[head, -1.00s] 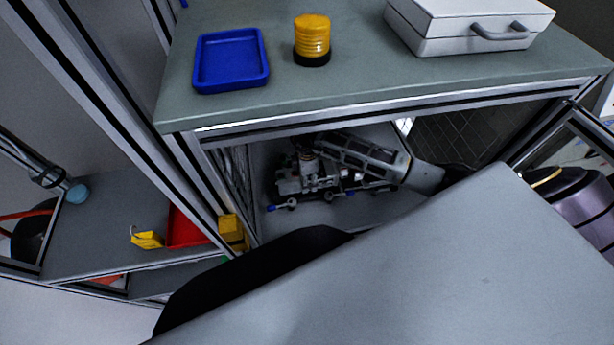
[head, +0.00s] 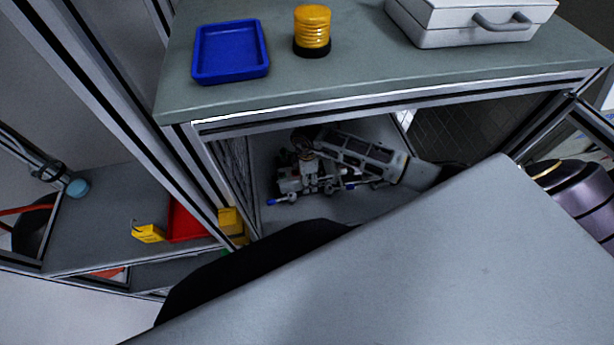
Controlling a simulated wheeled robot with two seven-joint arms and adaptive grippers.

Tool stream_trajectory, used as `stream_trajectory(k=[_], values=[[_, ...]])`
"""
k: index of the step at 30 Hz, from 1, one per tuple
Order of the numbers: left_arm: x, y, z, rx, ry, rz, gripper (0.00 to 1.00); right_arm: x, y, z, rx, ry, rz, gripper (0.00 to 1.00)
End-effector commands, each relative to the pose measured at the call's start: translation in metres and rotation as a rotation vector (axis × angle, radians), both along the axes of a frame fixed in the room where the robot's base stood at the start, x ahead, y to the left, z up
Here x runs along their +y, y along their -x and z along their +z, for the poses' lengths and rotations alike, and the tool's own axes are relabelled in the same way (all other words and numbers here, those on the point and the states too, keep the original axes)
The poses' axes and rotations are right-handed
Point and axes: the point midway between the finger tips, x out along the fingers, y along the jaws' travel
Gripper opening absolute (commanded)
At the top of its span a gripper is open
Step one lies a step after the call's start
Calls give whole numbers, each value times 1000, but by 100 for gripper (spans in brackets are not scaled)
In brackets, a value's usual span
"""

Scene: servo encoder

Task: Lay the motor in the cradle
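My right gripper (head: 318,146) reaches from the right into the open bay under the bench top. Its fingertips are at a small grey and white assembly (head: 292,182) on the bay floor, which looks like the cradle fixture. A dark round part (head: 303,141) shows beside the fingertips and may be the motor. I cannot tell whether it is held, resting on the assembly or apart from it. The finger gap is too small and dark to read. My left gripper is not in view.
A blue tray (head: 230,75), a yellow ribbed cylinder (head: 312,27) and a white case (head: 440,25) stand on the bench top (head: 360,75). Metal frame posts edge the bay. A red bin (head: 187,222) and yellow bins (head: 229,221) are at the left. My grey body hides the foreground.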

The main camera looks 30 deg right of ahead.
Motion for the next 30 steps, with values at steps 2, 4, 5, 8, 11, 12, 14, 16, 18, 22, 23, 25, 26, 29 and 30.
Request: stream_trajectory(k=[2,4,5,8,11,12,14,16,18,22,23,25,26,29,30], values=[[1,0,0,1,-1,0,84,0,0,0,0,0,0,84],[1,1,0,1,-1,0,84,0,0,0,0,0,0,84],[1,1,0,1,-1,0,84,0,0,0,0,0,0,84],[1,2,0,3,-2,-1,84,0,0,0,0,0,0,84],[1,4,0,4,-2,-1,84,0,0,1,0,0,0,84],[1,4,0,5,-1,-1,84,0,0,1,0,0,0,84],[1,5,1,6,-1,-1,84,0,0,3,-1,0,0,84],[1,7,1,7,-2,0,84,0,-1,7,-1,0,0,84],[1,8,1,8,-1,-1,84,0,-1,13,-2,1,0,84],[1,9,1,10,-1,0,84,0,-1,27,-2,0,1,84],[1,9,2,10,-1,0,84,0,-1,32,-2,1,1,84],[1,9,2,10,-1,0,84,0,-1,41,-3,0,1,84],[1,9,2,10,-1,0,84,0,-1,46,-3,0,1,84],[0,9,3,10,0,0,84,0,-1,61,-2,0,0,84],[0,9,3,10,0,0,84,0,-1,67,-3,1,0,84]])
